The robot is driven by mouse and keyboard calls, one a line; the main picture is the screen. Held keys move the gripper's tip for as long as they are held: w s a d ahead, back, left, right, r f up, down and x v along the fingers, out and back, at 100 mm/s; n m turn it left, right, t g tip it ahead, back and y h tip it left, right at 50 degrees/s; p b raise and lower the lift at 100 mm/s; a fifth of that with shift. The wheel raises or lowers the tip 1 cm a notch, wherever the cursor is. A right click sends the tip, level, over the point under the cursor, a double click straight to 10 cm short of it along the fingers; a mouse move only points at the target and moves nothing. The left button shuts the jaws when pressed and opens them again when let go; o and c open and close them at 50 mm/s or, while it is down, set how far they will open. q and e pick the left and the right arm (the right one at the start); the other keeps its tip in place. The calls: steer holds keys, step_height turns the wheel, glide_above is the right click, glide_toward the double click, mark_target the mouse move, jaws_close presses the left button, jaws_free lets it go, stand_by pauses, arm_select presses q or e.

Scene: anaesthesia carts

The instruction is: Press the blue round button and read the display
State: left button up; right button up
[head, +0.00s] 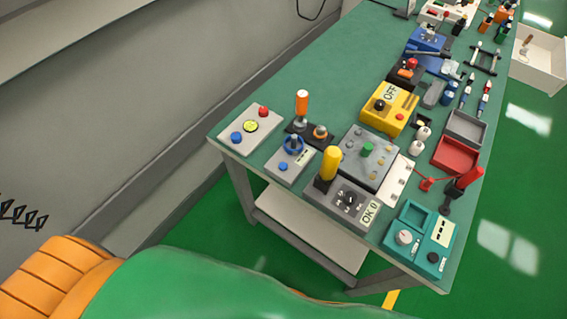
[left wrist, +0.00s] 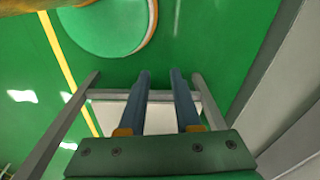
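A blue round button (head: 237,138) sits on a light grey panel (head: 233,125) at the near left corner of the green table, beside a yellow round dial or display (head: 251,126) and a red button (head: 264,112). A second grey box (head: 276,176) carries a blue handwheel (head: 293,145), a smaller blue button (head: 283,167) and a small pale display (head: 301,158); its text is too small to read. My left gripper (left wrist: 160,80) shows only in the left wrist view, fingers apart and empty, with the table frame beyond. My right gripper is not in view.
The green table (head: 300,75) also holds a yellow OFF box (head: 384,120), a grey OK box (head: 333,205), a teal box (head: 400,256), a red tray (head: 455,156) and upright handles. A wall stands left. The far left tabletop is clear.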

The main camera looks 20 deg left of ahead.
arm_select(q)
jaws_close()
steer(key=shift+a, duration=0.1)
stand_by(1.2)
